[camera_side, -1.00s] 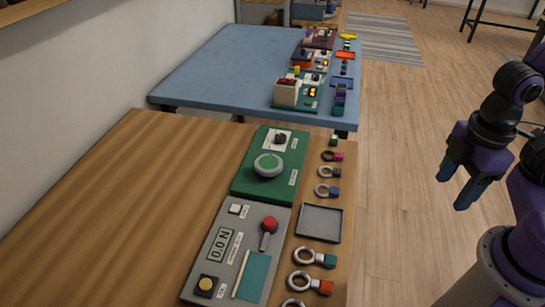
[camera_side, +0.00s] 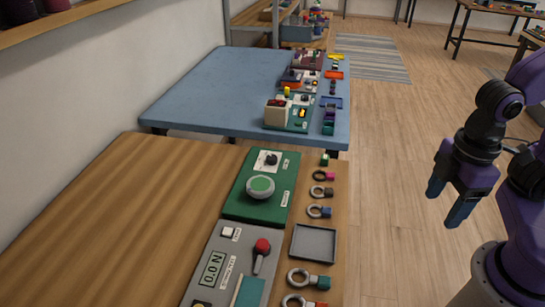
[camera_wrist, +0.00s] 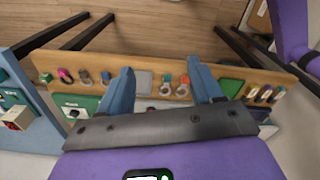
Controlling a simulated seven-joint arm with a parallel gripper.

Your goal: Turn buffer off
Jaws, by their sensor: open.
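A green panel (camera_side: 234,208) lies on the wooden table in the side view. My gripper (camera_side: 447,200) is open and empty, in the air right of the table and apart from the panel. In the wrist view, its blue fingers (camera_wrist: 162,78) are spread, with the table edge and small tools behind them. Part of the table is hidden by my gripper there.
A grey panel (camera_side: 211,248) with a red-knobbed lever (camera_side: 262,246) sits in front of the green one. A grey tray (camera_side: 313,259) and several ring-ended tools (camera_side: 321,191) line the right edge. A blue table (camera_side: 200,92) with more panels stands behind.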

